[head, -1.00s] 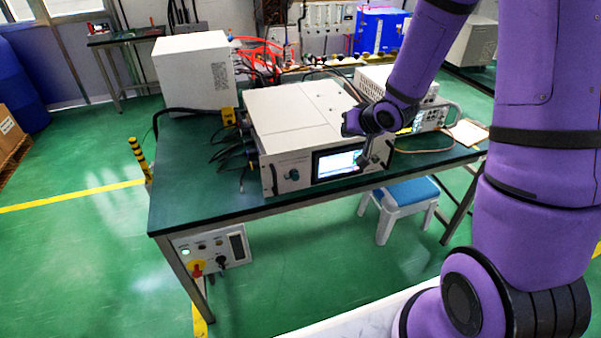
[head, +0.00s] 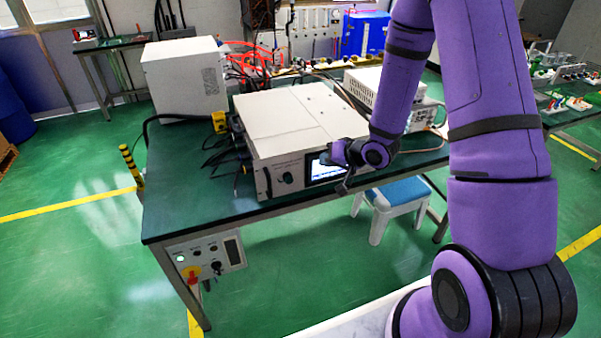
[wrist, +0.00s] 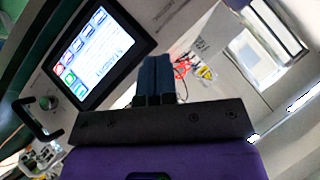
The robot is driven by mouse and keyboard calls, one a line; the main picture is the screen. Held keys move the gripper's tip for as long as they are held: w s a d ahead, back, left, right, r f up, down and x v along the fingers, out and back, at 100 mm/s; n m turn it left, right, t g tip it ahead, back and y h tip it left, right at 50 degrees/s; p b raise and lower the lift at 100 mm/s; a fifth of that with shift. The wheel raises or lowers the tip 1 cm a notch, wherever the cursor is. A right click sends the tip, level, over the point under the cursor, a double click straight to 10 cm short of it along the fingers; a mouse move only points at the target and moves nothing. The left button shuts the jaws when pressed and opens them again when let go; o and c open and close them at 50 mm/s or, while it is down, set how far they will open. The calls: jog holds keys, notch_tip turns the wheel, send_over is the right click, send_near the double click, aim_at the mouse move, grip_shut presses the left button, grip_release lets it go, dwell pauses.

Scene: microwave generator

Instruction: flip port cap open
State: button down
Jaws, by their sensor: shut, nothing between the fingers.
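The microwave generator (head: 300,120) is a white box with a dark-framed lit screen (head: 325,167) on its front. I cannot tell whether this is the port cap or whether any cap is open. My gripper (head: 343,187) is in front of the panel, right of the fitting and apart from it. In the wrist view its dark fingers (wrist: 154,78) are together and empty. My arm hides the panel's right part.
A black handle (wrist: 36,120) stands out from the panel beside the fitting. The generator is on a dark green table (head: 185,205), with cables at its left and other instruments (head: 425,115) at right. A blue-topped stool (head: 395,200) is below the table's right part.

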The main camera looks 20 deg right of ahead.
send_over(290, 175)
jog(key=s+d, duration=0.3)
jog(key=d, duration=0.1)
jog(key=f, duration=0.6)
jog(key=shift+w+a, duration=0.2)
jog(key=shift+a, duration=0.05)
jog(key=shift+s+a+f, duration=0.15)
jog(key=shift+a+f, duration=0.55)
jog(key=shift+f, duration=0.3)
jog(key=shift+a+f, duration=0.3)
jog(key=shift+f, duration=0.2)
